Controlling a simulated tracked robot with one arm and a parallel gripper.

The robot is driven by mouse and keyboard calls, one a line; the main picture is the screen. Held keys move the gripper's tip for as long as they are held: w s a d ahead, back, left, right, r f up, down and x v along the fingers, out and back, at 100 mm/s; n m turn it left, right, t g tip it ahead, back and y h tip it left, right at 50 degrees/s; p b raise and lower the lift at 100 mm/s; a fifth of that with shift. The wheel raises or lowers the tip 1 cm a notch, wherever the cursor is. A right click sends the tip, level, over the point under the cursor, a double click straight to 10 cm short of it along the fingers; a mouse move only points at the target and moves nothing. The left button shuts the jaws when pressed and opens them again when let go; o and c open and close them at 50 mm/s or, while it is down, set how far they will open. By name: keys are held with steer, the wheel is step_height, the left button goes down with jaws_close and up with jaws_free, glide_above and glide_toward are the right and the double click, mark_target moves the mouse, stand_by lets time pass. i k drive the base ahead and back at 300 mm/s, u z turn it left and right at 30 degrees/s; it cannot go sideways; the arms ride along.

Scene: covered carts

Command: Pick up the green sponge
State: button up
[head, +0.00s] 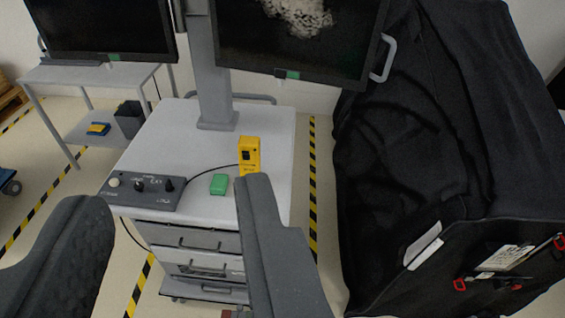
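The green sponge (219,184) is a small green block. It lies on the white top of the drawer cart (270,125), near the front edge. My gripper (170,195) is open in the foreground, with its two dark fingers wide apart and nothing between them that it holds. The sponge is beyond the fingers and shows in the gap, close to the right fingertip in the picture. The fingers do not appear to touch it.
A yellow device (249,155) stands behind the sponge to the right, its cable running to a grey control box (141,191) at left. A monitor (290,40) hangs above. A black covered cart (440,130) stands at right. A side table (90,75) is at left.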

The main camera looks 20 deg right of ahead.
mark_target(219, 185)
steer(key=z, duration=0.05)
steer(key=i, duration=1.25)
steer(key=u, duration=0.65)
